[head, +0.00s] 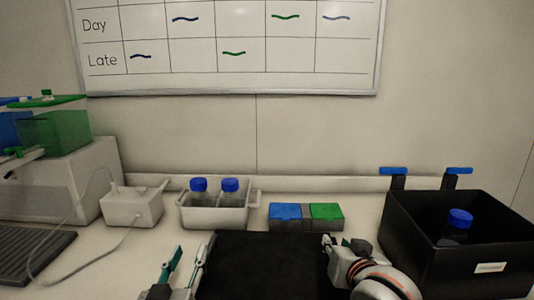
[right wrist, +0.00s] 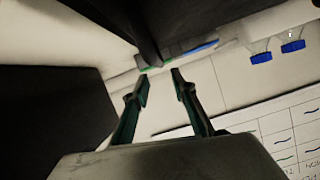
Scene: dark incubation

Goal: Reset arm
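My left gripper (head: 185,262) is at the bottom of the head view, left of the black flat panel. Its two fingers stand apart with nothing between them. My right gripper (head: 338,246) is at the right edge of that panel, left of the black box. In the right wrist view its fingers (right wrist: 160,77) are apart and empty. My right forearm runs toward the bottom right of the head view.
A black box (head: 440,264) at right holds a blue-capped bottle (head: 457,225). The black panel (head: 262,268) lies between my grippers. Behind stand a blue-and-green block (head: 306,216), a white tray (head: 215,217) with two blue-capped bottles and a white device (head: 133,208).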

